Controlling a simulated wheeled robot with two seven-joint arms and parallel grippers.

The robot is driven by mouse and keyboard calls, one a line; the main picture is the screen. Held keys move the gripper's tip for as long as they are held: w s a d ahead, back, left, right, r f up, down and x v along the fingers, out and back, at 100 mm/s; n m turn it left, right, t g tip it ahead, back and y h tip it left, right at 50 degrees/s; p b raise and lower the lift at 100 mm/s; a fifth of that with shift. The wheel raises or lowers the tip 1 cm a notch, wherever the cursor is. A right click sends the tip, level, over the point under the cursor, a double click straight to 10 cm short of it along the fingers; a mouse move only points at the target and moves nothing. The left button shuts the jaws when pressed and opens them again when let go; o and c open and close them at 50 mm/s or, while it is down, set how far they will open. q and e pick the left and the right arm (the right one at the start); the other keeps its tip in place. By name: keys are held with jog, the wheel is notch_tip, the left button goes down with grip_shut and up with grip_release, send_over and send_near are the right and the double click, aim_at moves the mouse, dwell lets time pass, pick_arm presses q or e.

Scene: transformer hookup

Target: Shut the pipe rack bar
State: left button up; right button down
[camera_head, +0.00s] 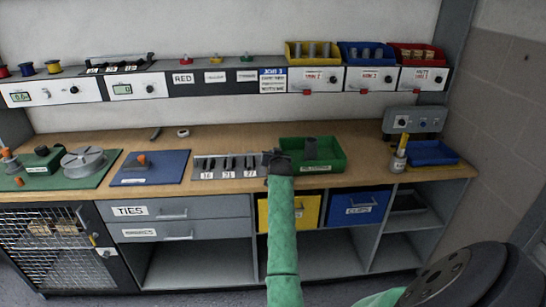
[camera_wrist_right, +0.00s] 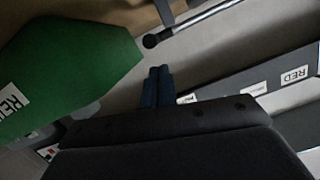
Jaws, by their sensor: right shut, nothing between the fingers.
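In the right wrist view, a thin metal bar with a round dark end (camera_wrist_right: 150,41) crosses the top; I cannot tell whether it is the pipe rack bar. My right gripper (camera_wrist_right: 158,72) shows there with its narrow blue-dark fingers shut and empty, apart from the bar's end in the picture. In the head view no pipe rack can be made out. A teal arm of mine rises from the bottom centre to a dark end over the bench front; its fingers cannot be made out. My left gripper is not seen.
In the right wrist view, a green panel (camera_wrist_right: 75,60) with a RED label is at left, and a labelled strip (camera_wrist_right: 270,85) at right. In the head view, a wooden bench (camera_head: 230,140) holds a green tray (camera_head: 335,162) and a blue tray (camera_head: 432,153).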

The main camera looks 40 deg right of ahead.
pick_arm(q)
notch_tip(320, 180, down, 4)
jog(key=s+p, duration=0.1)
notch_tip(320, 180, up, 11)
jog(key=b, duration=0.3)
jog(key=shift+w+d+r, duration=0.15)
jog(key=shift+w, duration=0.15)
pick_arm(e)
jog(key=r+v, duration=0.1)
jog(key=v, duration=0.9)
jog(key=shift+r, duration=0.35)
jog(key=shift+d, duration=0.15)
